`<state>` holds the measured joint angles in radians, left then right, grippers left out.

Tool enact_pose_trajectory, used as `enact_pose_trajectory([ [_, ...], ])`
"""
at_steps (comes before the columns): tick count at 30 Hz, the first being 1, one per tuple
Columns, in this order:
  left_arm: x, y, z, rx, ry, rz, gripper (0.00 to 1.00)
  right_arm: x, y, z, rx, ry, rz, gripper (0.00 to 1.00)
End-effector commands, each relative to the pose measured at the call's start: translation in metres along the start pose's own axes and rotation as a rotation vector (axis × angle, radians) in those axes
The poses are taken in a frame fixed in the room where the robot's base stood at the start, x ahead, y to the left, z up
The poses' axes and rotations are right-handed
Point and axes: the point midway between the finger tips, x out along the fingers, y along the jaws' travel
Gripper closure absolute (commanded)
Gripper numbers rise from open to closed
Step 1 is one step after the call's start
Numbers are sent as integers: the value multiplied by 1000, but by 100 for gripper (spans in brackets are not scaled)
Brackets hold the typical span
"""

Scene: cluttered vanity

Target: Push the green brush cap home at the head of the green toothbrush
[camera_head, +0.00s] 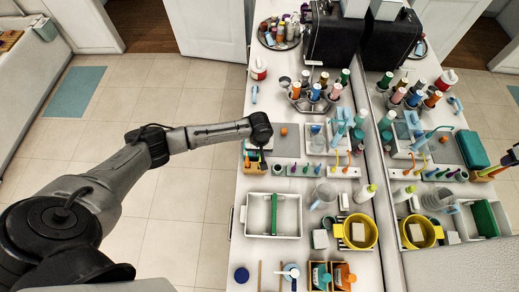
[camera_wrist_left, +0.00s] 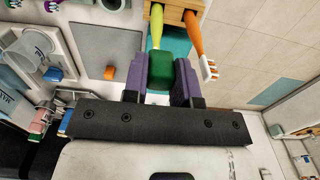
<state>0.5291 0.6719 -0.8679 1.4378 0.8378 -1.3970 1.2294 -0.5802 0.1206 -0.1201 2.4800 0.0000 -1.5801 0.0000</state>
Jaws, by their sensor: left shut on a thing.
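The green brush cap (camera_wrist_left: 160,67) is between the purple pads of my left gripper (camera_wrist_left: 160,75), which is shut on it. The green toothbrush (camera_wrist_left: 156,28) shows as a yellow-green handle running from the wooden holder (camera_wrist_left: 181,12) to the cap. The cap hides its head, and I cannot tell how far on the cap sits. An orange toothbrush (camera_wrist_left: 202,45) with a bare bristled head leans beside it, close to the right-hand pad. In the head view my left gripper (camera_head: 255,148) is over the wooden holder (camera_head: 254,168), mostly hidden by the wrist. My right gripper is not in view.
A white tray (camera_head: 256,233) is in front. A mirror (camera_head: 440,200) lines the right side. Bottles crowd the back.

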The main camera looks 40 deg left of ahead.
Motion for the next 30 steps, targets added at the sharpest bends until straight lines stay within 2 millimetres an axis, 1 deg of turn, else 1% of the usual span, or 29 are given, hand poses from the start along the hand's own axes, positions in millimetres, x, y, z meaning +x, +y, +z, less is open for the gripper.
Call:
enact_pose_trajectory([
  [2,2,0,0,0,-1,-1,100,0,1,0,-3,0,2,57],
  [3,2,0,0,0,0,-1,70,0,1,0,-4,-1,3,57],
  [11,1,0,0,0,0,0,45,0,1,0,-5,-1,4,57],
  [18,1,0,0,0,0,0,44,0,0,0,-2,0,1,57],
  [22,-6,0,-1,-1,1,1,44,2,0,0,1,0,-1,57],
  [26,-24,0,-1,2,4,2,44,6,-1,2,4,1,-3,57],
  [30,-52,0,-1,1,3,3,44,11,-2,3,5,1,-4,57],
])
